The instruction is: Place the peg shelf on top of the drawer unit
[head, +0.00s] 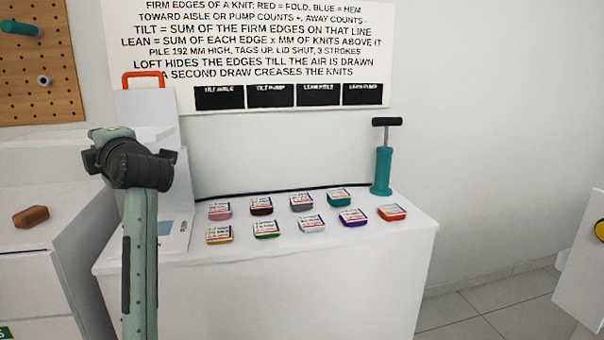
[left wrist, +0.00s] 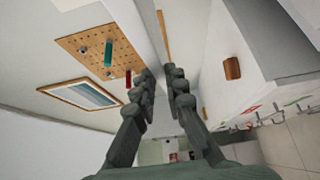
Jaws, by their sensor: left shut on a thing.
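A white slab, which looks like the peg shelf (head: 70,141), spans level at the left of the head view, above the drawer unit (head: 75,205). In the left wrist view the pale board (left wrist: 147,30) runs up to my fingertips. My left gripper (left wrist: 163,76) is shut on its near edge. In the head view my own wrist hides the fingers and the grip. The white drawer unit (left wrist: 208,85) is right of the fingers in the left wrist view. A gap shows between slab and unit. My right gripper is in neither view.
A brown block (head: 31,216) lies on the drawer unit's top. A white counter (head: 300,270) holds several coloured, tagged packets and a teal pump (head: 382,170). A pegboard (head: 40,85) hangs on the wall. Several hooks (left wrist: 245,124) show at right in the wrist view.

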